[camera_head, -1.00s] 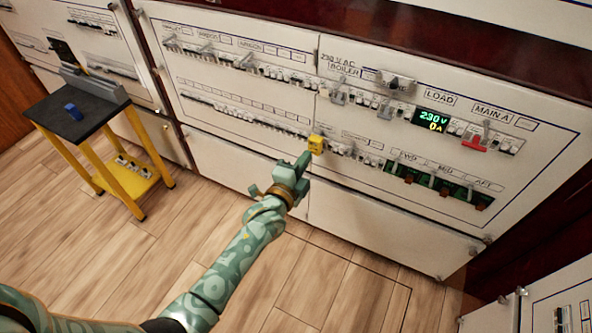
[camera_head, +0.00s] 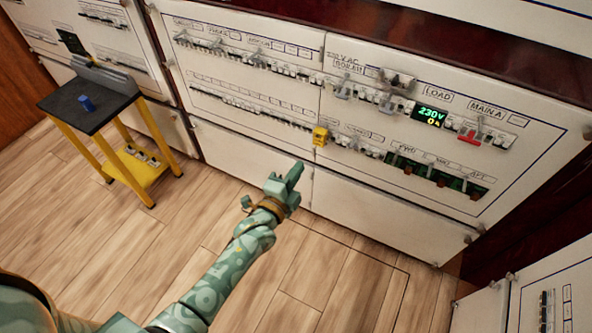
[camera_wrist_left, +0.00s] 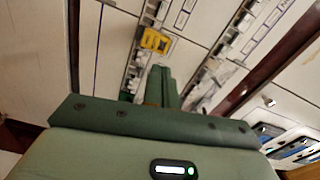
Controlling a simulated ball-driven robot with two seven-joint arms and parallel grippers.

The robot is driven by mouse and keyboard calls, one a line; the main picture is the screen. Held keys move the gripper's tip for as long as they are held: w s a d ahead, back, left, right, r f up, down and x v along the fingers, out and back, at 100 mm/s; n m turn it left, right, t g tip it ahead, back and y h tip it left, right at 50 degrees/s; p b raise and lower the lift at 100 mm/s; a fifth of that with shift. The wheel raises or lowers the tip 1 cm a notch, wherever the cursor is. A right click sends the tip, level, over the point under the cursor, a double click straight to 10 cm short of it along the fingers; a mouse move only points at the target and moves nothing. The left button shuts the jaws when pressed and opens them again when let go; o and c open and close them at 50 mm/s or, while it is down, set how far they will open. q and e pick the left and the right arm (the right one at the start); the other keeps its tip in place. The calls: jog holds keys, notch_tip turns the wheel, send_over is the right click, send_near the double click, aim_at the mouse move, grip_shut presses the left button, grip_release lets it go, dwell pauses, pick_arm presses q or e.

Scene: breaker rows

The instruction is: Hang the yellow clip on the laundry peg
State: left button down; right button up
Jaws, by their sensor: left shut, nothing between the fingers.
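The yellow clip (camera_head: 320,136) sits on the lower breaker row of the white panel, near the seam between its two halves. It also shows in the left wrist view (camera_wrist_left: 155,41), just beyond the fingertips. My left gripper (camera_head: 297,168) is shut and empty, below the clip and apart from it. In the left wrist view its closed fingers (camera_wrist_left: 160,72) point toward the clip. I cannot make out which small part of the row is the laundry peg, as the labels are too small to read. My right gripper is not in view.
Breaker rows with a lit display (camera_head: 431,116) and a red switch (camera_head: 469,136) lie to the right. The wooden floor before the panel is clear.

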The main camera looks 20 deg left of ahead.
aim_at(318, 139)
pick_arm(q)
jog(key=w+n+b, duration=0.1)
jog(key=w+n, duration=0.2)
jog(key=n, duration=0.6)
jog(key=w+n+b, duration=0.2)
jog(key=n, duration=0.7)
jog(key=w+n+b, duration=0.1)
jog(key=w+n, duration=0.2)
jog(key=n, duration=0.6)
jog(key=shift+w+d+f, duration=0.15)
jog(key=shift+w, duration=0.2)
jog(key=shift+w+b, duration=0.35)
jog(key=shift+w, duration=0.1)
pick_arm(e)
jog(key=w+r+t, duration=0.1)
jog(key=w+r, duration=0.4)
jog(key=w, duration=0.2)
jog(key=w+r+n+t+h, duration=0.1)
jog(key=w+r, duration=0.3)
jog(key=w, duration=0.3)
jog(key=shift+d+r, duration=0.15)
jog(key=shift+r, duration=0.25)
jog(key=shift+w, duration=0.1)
pick_arm(q)
jog(key=shift+w, duration=0.15)
